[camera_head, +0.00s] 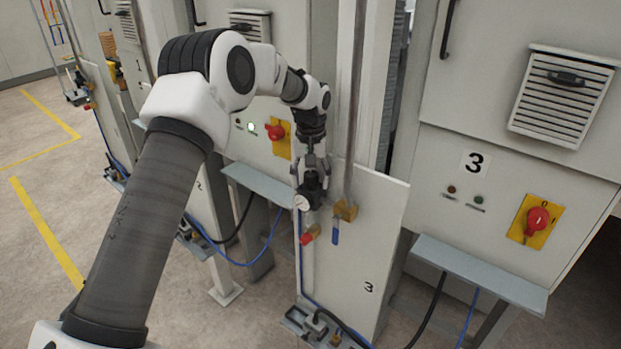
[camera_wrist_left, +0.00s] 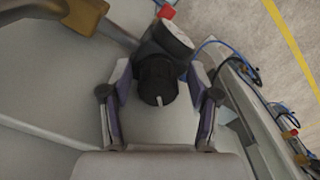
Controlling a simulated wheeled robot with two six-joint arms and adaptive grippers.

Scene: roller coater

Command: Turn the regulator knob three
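The regulator on the low grey panel marked 3 (camera_head: 368,287) has a black knob (camera_wrist_left: 157,82) with a white mark. A round white gauge (camera_head: 301,202) sits on the regulator; the gauge also shows in the left wrist view (camera_wrist_left: 175,38). My left gripper (camera_head: 313,178) is at the regulator, pointing down at it. In the left wrist view its two fingers (camera_wrist_left: 158,90) stand on either side of the knob, open, with a visible gap on each side. The knob is mostly hidden by the gripper in the head view. My right gripper is not in view.
Beside the regulator are a brass-coloured block (camera_head: 346,211) on a vertical pipe, a red valve part (camera_head: 307,238) and a blue handle (camera_head: 336,232). Cabinet 3 (camera_head: 475,164) with a red switch (camera_head: 537,221) stands to the right. Open floor (camera_head: 30,130) lies to the left.

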